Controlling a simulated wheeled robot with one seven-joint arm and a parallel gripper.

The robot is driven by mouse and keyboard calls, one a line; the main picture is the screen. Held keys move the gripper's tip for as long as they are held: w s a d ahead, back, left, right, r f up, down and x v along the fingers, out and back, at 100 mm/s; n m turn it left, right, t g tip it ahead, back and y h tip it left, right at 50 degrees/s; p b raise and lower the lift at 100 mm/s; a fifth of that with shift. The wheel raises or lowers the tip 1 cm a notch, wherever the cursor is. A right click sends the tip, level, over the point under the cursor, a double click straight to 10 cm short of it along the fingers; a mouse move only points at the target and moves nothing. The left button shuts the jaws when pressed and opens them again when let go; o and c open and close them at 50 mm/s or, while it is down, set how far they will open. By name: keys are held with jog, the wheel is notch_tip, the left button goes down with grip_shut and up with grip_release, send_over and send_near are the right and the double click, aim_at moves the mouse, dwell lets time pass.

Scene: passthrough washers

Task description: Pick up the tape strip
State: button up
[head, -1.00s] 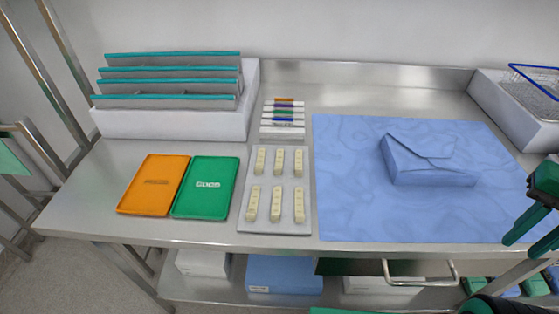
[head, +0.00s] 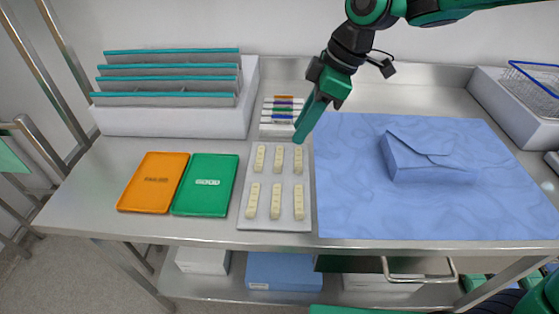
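Several small cream strips with faint marks, which look like the tape strips, lie in two rows on a light grey tray (head: 235,222) in the middle of the table. One of them is the back right strip (head: 298,159); another is the front left strip (head: 252,200). My gripper (head: 304,132) points down and left, its green fingertips just above and behind the tray's back right corner. Its fingers overlap in this view, so the gap between them is hidden. I see nothing held at the tips.
Coloured pens or markers (head: 283,110) lie in a holder behind the tray, near my gripper. An orange tray (head: 154,182) and a green tray (head: 206,185) lie left. A folded blue packet (head: 425,160) sits on a blue sheet (head: 345,205) at right. A divided rack (head: 170,122) stands back left.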

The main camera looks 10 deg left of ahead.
jog(key=shift+n, duration=0.3)
jog(key=x, duration=0.2)
jog(key=a+x, duration=0.1)
jog(key=x, duration=0.2)
jog(key=shift+s+a, duration=0.15)
jog(key=shift+s, duration=0.05)
jog(key=shift+s+d+x, duration=0.15)
jog(key=shift+x, duration=1.3)
jog(key=shift+s+d+x, duration=0.1)
jog(key=shift+d+x, duration=0.05)
jog(key=shift+x, duration=1.25)
jog(key=shift+f, duration=0.15)
grip_shut()
